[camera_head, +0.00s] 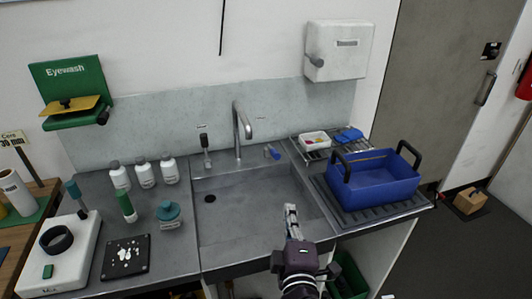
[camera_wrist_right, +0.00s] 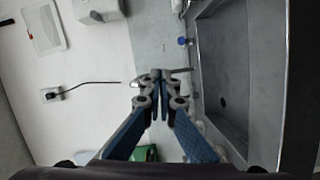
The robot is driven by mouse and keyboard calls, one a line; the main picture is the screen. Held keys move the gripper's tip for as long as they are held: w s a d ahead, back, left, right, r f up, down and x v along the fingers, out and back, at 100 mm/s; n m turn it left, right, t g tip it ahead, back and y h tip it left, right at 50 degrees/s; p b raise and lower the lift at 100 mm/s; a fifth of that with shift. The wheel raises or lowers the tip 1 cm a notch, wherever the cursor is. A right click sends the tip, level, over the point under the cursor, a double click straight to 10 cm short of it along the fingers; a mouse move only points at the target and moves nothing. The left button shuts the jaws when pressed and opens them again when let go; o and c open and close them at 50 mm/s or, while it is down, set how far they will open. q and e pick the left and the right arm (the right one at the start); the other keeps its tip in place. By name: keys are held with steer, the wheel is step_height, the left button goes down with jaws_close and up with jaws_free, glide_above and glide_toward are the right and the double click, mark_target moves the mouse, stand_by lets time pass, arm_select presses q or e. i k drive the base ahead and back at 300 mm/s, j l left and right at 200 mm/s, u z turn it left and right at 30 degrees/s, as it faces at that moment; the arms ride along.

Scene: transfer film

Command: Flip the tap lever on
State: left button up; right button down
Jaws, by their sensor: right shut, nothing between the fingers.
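A grey gooseneck tap (camera_head: 240,132) stands at the back edge of the sink, its spout curving to the right. A small blue-ended fitting (camera_head: 272,152) lies to its right and a black-topped fitting (camera_head: 204,143) stands to its left; I cannot tell which is the lever. The blue-ended fitting also shows in the right wrist view (camera_wrist_right: 183,41). My right gripper (camera_head: 290,208) is shut and empty over the front right of the sink basin, apart from the tap. In the right wrist view its fingers hide part of the back wall area. My left gripper is not seen.
The sink basin (camera_head: 225,222) is clear. A blue crate (camera_head: 375,183) with black handles stands on the right drainer. A white tray (camera_head: 313,139) sits on a rack behind it. White bottles (camera_head: 144,172) and a scale (camera_head: 62,258) stand on the left counter.

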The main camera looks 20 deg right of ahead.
mark_target(276, 155)
steer(key=i, duration=0.9)
